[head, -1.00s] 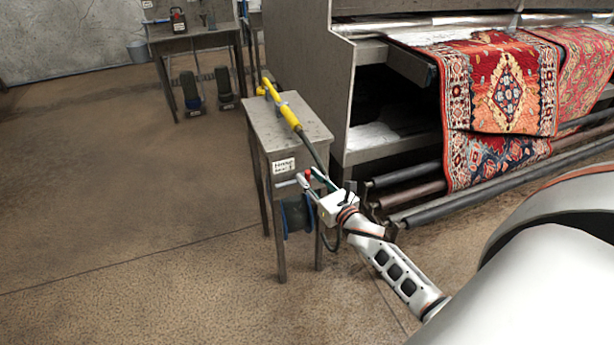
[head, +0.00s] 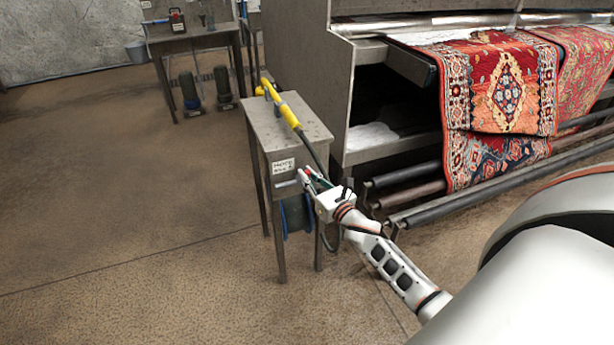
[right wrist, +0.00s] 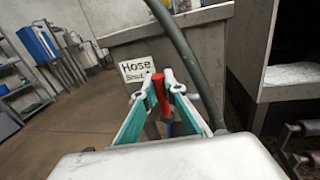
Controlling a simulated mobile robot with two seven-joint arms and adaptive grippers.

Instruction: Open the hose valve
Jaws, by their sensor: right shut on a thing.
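The hose valve's red handle (right wrist: 160,94) stands between the fingers of my right gripper in the right wrist view. My right gripper (head: 306,178) is shut on this handle at the front of the small metal stand (head: 262,132). Its fingers also show in the right wrist view (right wrist: 161,84), pressing the handle from both sides. In the head view the fingers mostly hide the handle, and the valve body is hard to make out. A white hose label (head: 283,166) is fixed on the stand beside the gripper. My left gripper is not in view.
A yellow spray wand (head: 285,108) lies on the stand, with a dark hose (head: 314,152) running down past the gripper. A blue hose reel (head: 295,214) hangs below. The rug machine (head: 300,55) with rollers is close on the right. Floor at left is clear.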

